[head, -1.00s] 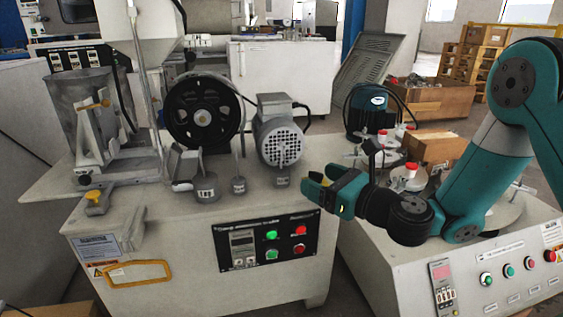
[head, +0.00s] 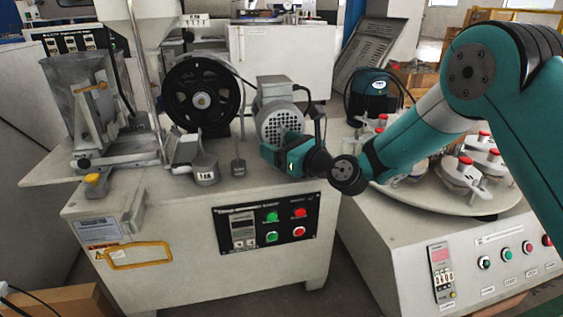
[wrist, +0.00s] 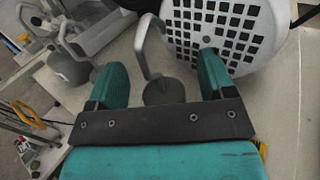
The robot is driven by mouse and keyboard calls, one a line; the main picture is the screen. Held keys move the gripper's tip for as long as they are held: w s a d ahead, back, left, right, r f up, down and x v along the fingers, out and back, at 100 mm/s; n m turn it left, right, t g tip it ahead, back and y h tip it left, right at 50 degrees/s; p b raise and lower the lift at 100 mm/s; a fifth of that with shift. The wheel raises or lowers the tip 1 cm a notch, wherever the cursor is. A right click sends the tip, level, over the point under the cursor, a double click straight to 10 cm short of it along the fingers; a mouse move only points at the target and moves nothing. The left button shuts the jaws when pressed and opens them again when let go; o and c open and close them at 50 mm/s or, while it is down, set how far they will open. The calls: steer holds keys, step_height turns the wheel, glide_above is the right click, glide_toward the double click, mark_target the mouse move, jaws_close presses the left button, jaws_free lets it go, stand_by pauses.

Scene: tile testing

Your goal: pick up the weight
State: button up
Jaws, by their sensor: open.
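Several grey weights with upright hooks stand on the pale machine top (head: 150,200). The large labelled weight (head: 205,173) and a slimmer weight (head: 238,168) show in the head view. The small weight in front of the motor is hidden behind my gripper there. My gripper (head: 276,156) is open and empty beside the motor, right of the slimmer weight. In the wrist view, one weight (wrist: 163,92) with a tall hook appears between the two open fingers (wrist: 160,80), apart from both. Another weight (wrist: 68,68) stands left of the left finger.
The grey motor (head: 281,116) with its grille and the black pulley wheel (head: 203,100) stand behind the weights. A metal chute (head: 185,148) is left of them. A turntable (head: 475,195) with red-topped fixtures lies right. The front of the machine top is clear.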

steer(key=c, duration=1.1)
steer(key=shift+r, duration=0.1)
steer(key=shift+c, duration=1.1)
steer(key=shift+r, duration=0.1)
